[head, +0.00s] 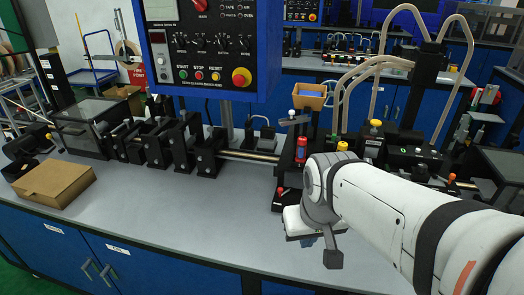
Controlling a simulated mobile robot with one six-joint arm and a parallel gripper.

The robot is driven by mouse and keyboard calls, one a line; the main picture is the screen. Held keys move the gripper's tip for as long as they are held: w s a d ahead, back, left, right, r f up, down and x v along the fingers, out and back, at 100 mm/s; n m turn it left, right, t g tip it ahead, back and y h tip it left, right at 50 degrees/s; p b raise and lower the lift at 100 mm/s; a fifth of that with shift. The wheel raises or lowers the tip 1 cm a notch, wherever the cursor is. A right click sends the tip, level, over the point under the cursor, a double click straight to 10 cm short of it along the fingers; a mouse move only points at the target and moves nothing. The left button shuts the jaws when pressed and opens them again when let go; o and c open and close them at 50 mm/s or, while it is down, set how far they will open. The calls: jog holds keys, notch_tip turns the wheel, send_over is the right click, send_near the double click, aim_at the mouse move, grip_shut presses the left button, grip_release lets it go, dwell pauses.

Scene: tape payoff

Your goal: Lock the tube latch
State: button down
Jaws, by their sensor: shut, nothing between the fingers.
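I cannot tell for sure which part is the tube latch. A black machine block (288,172) stands on the bench behind my gripper, with a red cylinder (301,150) and a yellow knob (342,146) at it. A silver tube (250,156) enters it from the left. My gripper (332,256) is shut and empty, low over the bench's front edge, apart from the tube. My white arm hides the bench and part of the machine at the lower right. The fingertips are hard to make out.
A brown box (54,183) lies at the bench's left. Black brackets (160,145) line the back. A blue control panel (213,50) hangs above. Pale hoses (385,62) arch over the right side. The grey bench top (180,215) is clear at front centre.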

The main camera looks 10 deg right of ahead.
jog(key=w+f+p, duration=0.1)
jog(key=w+p, duration=0.3)
jog(key=w, duration=1)
jog(key=w+d+f+n+t+p, duration=0.1)
jog(key=w+p, duration=0.3)
jog(key=w, duration=1)
jog(key=shift+w+d+f, duration=0.2)
jog(key=shift+f, duration=0.1)
jog(key=p+x, duration=0.2)
jog(key=x, duration=0.8)
jog(key=shift+a, duration=0.15)
